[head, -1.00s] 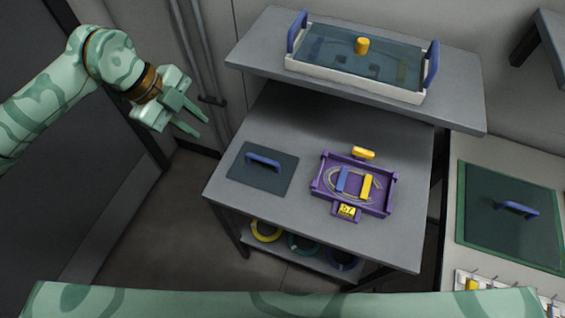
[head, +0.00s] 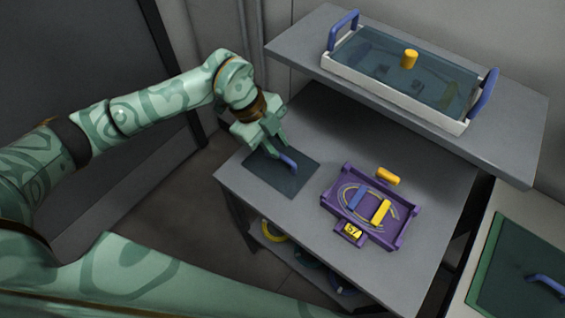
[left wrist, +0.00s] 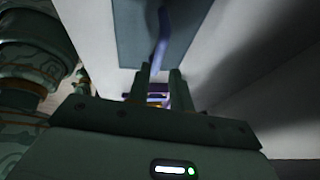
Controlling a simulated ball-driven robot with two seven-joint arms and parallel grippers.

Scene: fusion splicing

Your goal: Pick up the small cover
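The small cover (head: 268,180) is a flat dark square plate with a blue bar handle (head: 290,162), lying on the left part of the grey table. My left gripper (head: 277,151) is open just above the cover, its fingertips at the handle's near-left end. In the left wrist view, the fingers (left wrist: 161,78) stand apart, with the blue handle (left wrist: 160,46) lined up between them and the cover (left wrist: 130,28) beyond. I cannot tell whether the fingertips are around the handle or short of it. My right gripper is not in view.
A purple tray (head: 330,200) with blue and yellow pieces stands right of the cover, a yellow piece (head: 387,176) behind it. A raised grey shelf (head: 505,160) carries a white box with a transparent lid. Another dark cover (head: 520,265) lies at far right.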

